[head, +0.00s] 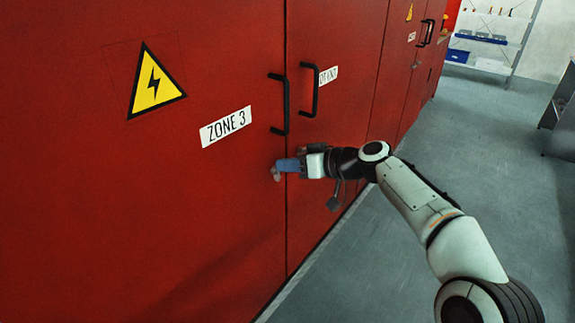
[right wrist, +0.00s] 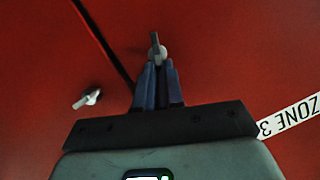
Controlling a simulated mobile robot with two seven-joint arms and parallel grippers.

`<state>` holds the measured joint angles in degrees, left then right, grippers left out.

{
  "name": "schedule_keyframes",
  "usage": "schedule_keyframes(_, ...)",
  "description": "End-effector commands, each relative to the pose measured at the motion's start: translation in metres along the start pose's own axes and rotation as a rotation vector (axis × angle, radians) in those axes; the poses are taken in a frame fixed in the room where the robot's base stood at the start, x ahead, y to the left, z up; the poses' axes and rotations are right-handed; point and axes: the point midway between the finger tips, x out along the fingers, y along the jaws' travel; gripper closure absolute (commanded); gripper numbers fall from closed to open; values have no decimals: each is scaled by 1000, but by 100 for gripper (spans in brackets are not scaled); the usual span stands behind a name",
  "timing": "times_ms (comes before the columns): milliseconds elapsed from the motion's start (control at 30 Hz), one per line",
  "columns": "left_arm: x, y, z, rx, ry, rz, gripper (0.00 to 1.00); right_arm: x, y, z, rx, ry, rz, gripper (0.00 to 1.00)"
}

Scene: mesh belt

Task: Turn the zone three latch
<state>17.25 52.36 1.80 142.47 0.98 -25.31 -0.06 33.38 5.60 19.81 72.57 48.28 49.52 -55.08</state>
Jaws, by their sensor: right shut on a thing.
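The zone three latch (head: 277,173) is a small grey metal piece on the red door (head: 225,190), below the ZONE 3 label (head: 226,127) and just left of the door seam. My right gripper (head: 282,166) reaches across the seam from the right, its blue fingers shut on the latch. In the right wrist view, the latch (right wrist: 156,46) stands out past the fingertips of my right gripper (right wrist: 158,68), its lever pointing up the picture. The fingers hide part of it. My left gripper is not in view.
Black bar handles (head: 279,104) and (head: 309,90) stand out above my gripper, on either side of the seam. A second latch (right wrist: 87,98) sits on the neighbouring door.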

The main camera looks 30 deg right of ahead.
Motion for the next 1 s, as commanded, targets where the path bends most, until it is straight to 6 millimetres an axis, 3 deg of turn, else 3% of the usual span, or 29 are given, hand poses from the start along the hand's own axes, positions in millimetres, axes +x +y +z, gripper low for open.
schedule_keyframes(1000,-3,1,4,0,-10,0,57,4,23,11,879,1,-363,100)
